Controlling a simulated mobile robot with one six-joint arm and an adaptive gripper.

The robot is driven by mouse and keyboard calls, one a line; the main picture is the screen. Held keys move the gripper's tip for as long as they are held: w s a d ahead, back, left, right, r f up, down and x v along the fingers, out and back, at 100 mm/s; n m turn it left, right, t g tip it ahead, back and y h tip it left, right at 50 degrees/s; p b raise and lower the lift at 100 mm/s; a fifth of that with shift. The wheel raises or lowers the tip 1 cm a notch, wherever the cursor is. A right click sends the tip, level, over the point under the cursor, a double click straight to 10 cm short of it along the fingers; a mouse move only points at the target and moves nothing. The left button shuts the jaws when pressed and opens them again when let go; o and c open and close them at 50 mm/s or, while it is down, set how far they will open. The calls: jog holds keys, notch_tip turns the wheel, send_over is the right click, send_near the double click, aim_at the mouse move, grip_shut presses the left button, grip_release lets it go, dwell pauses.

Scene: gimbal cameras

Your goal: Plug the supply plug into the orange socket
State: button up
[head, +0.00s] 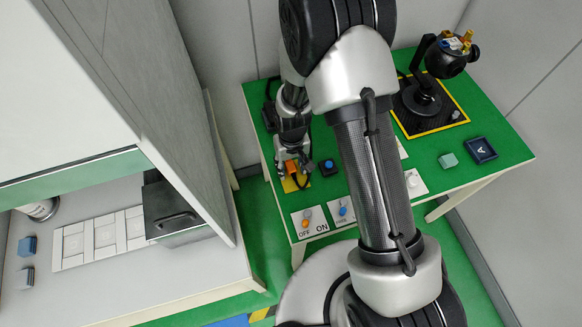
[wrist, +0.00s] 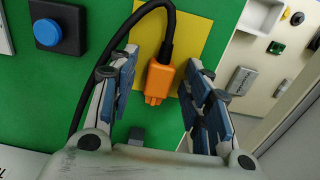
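The orange supply plug (wrist: 160,78) lies on a yellow patch (wrist: 190,28) of the green table, with two prongs towards the bottom of the wrist view and a black cable (wrist: 160,14) from its other end. It also shows in the head view (head: 292,167), partly covered by my gripper. My gripper (wrist: 162,62) is open, with one finger on each side of the plug and a visible gap on both sides; in the head view it is over the table's left part (head: 293,160).
A blue button on a black box (head: 328,167) stands right of the plug. Switch panels (head: 308,222) line the front edge. My arm hides the table's middle.

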grip_shut()
dwell(0.3)
jog(key=shift+r, duration=0.1)
notch_tip(320, 180, up, 20)
jog(key=p, duration=0.5)
jog(key=shift+p, duration=0.35)
jog(key=c, duration=0.5)
grip_release()
grip_shut()
jog(key=b, duration=0.8)
send_near(292, 168)
jog(key=w+f, duration=0.1)
jog(key=f, duration=0.1)
jog(key=w+f, duration=0.1)
jog(key=f, duration=0.1)
jog(key=w+f, duration=0.1)
jog(key=f, duration=0.1)
jog(key=shift+f, duration=0.2)
jog(key=shift+w+a, duration=0.2)
jog(key=shift+w, duration=0.55)
jog(key=shift+w+a, duration=0.2)
jog(key=shift+w, duration=0.5)
